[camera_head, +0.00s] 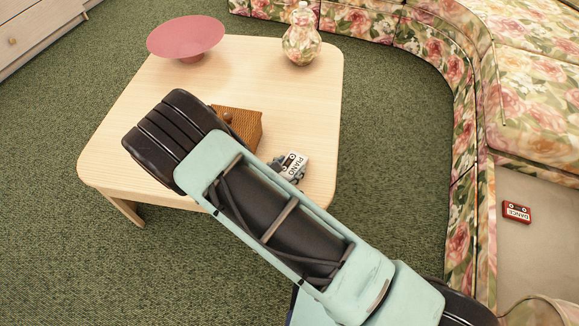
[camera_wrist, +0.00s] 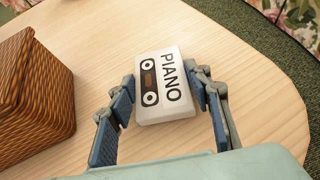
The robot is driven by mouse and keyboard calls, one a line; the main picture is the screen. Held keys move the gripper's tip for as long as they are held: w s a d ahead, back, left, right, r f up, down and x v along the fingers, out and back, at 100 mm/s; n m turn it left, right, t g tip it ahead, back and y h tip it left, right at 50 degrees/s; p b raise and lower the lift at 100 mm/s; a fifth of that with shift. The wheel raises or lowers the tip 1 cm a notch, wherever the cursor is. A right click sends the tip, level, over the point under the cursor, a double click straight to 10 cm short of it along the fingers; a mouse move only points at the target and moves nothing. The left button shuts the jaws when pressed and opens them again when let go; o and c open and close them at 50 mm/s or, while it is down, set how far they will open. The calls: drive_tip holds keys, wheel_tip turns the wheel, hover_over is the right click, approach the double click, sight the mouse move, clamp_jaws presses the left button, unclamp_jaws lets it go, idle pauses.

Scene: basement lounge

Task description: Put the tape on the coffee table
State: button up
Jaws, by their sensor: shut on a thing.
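A white cassette tape marked PIANO (camera_wrist: 165,85) sits between the two blue-grey fingers of my gripper (camera_wrist: 168,92). The fingers are closed against its left and right sides. It also shows in the head view (camera_head: 294,163), label up, over the right part of the pale wooden coffee table (camera_head: 312,103). It is low over the tabletop; I cannot tell whether it touches the wood. My arm hides part of the table and most of my gripper in the head view.
A brown woven box (camera_head: 240,124) stands left of the tape. A pink bowl (camera_head: 186,37) and a floral vase (camera_head: 302,36) stand at the table's far side. A red DANCE cassette (camera_head: 516,212) lies at the right, by the floral sofa (camera_head: 461,95). Bare tabletop surrounds the tape.

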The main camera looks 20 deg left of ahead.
drive_tip(key=shift+f, duration=0.25)
drive_tip(key=o, duration=1.2)
drive_tip(key=shift+r, duration=0.1)
drive_tip(key=shift+c, duration=0.2)
drive_tip(key=shift+r, duration=0.1)
drive_tip(key=shift+s+r+p, duration=0.2)
drive_tip(key=shift+r+p, duration=0.05)
drive_tip(key=shift+p, duration=0.05)
drive_tip(key=p+v, duration=0.3)
drive_tip(key=v, duration=0.8)
drive_tip(key=shift+s, duration=0.3)
